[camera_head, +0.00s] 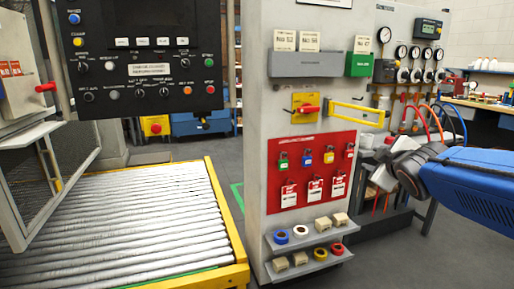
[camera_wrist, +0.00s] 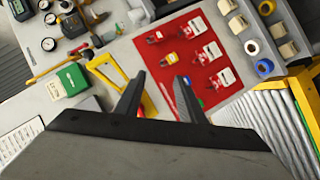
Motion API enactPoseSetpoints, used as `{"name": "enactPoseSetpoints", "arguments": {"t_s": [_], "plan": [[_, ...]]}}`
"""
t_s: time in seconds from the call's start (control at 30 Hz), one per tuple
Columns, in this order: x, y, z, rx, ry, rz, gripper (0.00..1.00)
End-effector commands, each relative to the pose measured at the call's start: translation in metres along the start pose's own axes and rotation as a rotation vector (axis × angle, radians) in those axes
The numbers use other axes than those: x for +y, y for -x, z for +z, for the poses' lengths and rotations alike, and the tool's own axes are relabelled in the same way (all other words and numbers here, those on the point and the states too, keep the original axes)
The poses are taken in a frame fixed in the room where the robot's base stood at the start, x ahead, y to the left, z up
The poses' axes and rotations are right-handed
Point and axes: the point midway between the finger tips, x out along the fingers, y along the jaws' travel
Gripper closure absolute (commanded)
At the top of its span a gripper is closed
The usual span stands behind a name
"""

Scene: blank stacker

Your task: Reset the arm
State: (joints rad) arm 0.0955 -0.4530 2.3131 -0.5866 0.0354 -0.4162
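My arm, with a blue link, reaches in from the right edge in the head view, and the grey wrist end (camera_head: 398,172) is at its left tip. The fingertips are hard to make out there. In the wrist view my gripper (camera_wrist: 158,82) shows two dark fingers standing apart with nothing between them. Behind the fingers is the grey panel with the red lockout board (camera_head: 311,172), which also shows in the wrist view (camera_wrist: 190,38). The gripper looks clear of the board.
A yellow handle (camera_head: 357,113) sticks out from the panel near my wrist. Shelves below hold tape rolls (camera_head: 281,237) and small boxes. A roller conveyor (camera_head: 120,235) with yellow rails lies left. A black control panel (camera_head: 148,70) hangs above it. Gauges and hoses stand right.

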Motion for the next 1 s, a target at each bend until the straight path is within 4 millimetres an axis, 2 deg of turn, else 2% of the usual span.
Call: {"name": "enactPoseSetpoints", "arguments": {"t_s": [0.1,0.17,0.3,0.4,0.53,0.7,0.8,0.87,1.0], "plan": [[-0.039,0.036,0.038,-0.139,-0.196,-0.078,0.64],[-0.063,0.055,0.056,-0.213,-0.296,-0.124,0.64],[-0.123,0.104,0.092,-0.382,-0.515,-0.240,0.64],[-0.166,0.140,0.110,-0.494,-0.647,-0.324,0.64],[-0.211,0.179,0.123,-0.611,-0.771,-0.417,0.64],[-0.241,0.208,0.130,-0.696,-0.851,-0.487,0.64],[-0.247,0.214,0.131,-0.713,-0.865,-0.500,0.64],[-0.247,0.214,0.131,-0.715,-0.867,-0.502,0.69],[-0.247,0.214,0.131,-0.714,-0.865,-0.501,0.69]]}}
